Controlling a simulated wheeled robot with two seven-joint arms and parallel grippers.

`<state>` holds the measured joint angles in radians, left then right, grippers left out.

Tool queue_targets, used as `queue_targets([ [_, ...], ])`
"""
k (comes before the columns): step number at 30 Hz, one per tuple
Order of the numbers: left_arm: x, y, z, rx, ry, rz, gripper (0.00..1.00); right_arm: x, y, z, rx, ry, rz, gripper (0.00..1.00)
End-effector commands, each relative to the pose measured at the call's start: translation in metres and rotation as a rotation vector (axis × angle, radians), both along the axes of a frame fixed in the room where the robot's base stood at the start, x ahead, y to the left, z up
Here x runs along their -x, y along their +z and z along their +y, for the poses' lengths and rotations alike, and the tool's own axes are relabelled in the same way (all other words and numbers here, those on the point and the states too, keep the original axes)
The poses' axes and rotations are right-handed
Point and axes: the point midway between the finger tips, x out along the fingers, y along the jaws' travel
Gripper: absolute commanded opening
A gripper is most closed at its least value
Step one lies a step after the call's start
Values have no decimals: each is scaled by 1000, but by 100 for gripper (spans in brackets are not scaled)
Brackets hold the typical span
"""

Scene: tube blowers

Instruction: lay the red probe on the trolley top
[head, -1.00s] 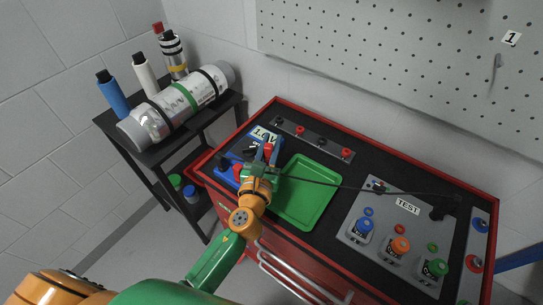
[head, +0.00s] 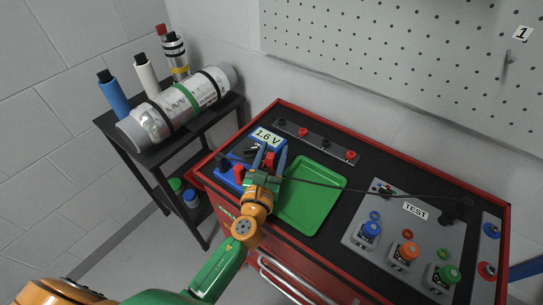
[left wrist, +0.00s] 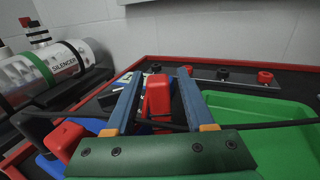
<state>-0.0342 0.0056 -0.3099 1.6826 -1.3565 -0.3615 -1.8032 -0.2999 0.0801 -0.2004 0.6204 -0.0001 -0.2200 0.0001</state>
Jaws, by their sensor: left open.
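The red probe (left wrist: 157,95) stands between the two spread fingers of my left gripper (left wrist: 160,73) in the left wrist view, with gaps on both sides. In the head view the red probe (head: 269,159) is partly hidden by my left gripper (head: 273,150), which is open over the meter end of the trolley. The black trolley top (head: 357,165) has a red rim. The blue meter (head: 227,178) under the gripper reads 1.6 V on its display (head: 267,138). A second red piece (left wrist: 65,138) and a black one (left wrist: 32,126) are beside the gripper. My right gripper is out of view.
A green tray (head: 322,170) lies right of the gripper. A dark lead (head: 350,190) crosses above it towards the grey TEST panel (head: 415,209), with several coloured buttons. A terminal strip (head: 317,137) lies behind. A black shelf (head: 150,153) with a silencer (head: 205,92) stands left.

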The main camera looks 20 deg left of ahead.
Motion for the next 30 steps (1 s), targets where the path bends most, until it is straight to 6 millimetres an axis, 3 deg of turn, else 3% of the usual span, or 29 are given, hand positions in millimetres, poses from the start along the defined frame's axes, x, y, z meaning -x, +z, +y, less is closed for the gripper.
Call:
queue_targets([
  [4, 16, 1, -1, 0, 0, 2, 54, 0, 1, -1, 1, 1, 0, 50],
  [12, 80, -2, -4, 0, -1, 3, 54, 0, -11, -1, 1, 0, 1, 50],
  [18, 114, -1, -5, 0, -1, 1, 54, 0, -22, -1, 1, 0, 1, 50],
  [30, 120, 3, -5, 0, 0, -1, 54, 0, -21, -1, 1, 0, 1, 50],
])
